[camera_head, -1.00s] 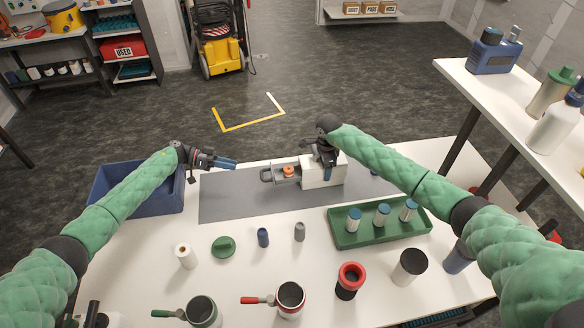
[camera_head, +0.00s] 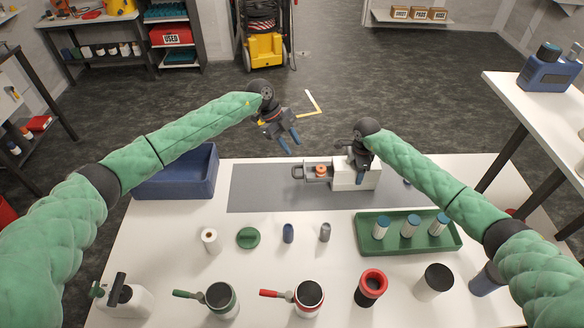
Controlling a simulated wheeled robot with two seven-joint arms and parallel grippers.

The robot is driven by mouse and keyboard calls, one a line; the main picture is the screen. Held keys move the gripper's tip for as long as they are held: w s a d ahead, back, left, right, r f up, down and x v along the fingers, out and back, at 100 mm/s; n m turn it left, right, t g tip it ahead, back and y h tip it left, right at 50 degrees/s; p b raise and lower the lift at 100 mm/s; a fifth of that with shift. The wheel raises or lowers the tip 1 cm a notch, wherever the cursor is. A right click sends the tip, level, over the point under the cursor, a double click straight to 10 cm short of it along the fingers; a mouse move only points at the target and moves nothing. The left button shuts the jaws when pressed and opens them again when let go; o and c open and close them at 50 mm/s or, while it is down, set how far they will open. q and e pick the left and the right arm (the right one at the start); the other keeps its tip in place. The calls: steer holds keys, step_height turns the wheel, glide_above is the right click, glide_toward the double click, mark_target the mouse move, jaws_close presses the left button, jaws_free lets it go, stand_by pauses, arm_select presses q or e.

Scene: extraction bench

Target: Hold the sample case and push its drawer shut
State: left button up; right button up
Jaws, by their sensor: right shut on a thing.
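The white sample case (camera_head: 345,179) stands on the grey mat (camera_head: 258,192). Its grey drawer (camera_head: 311,175) sticks out to the left, with a handle at its left end and an orange round item (camera_head: 320,170) inside. My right gripper (camera_head: 361,172) is shut on the case from above, near its right part. My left gripper (camera_head: 291,141) is raised above and behind the drawer's handle, apart from it. Its two blue-grey fingers are spread with nothing between them.
A blue bin (camera_head: 180,186) stands left of the mat. A green tray (camera_head: 392,247) with several blue-topped vials lies in front on the right. Small containers, a green lid (camera_head: 248,237) and several cups stand nearer. The left part of the mat is clear.

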mark_target(293, 171)
arm_select(q)
steer(key=f+m+y, duration=0.1)
steer(key=f+m, duration=0.2)
steer(key=f, duration=0.1)
steer(key=f+m+t+y, duration=0.1)
steer(key=f+m, duration=0.1)
steer(key=f, duration=0.2)
steer(key=f+m+t+y, duration=0.1)
steer(key=f+m, duration=0.2)
steer(key=f, duration=0.1)
steer(key=shift+w+d+f+m+y, duration=0.1)
steer(key=shift+d+f+m+y, duration=0.05)
steer(key=shift+d+m+y, duration=0.15)
steer(key=shift+c, duration=0.2)
jaws_close()
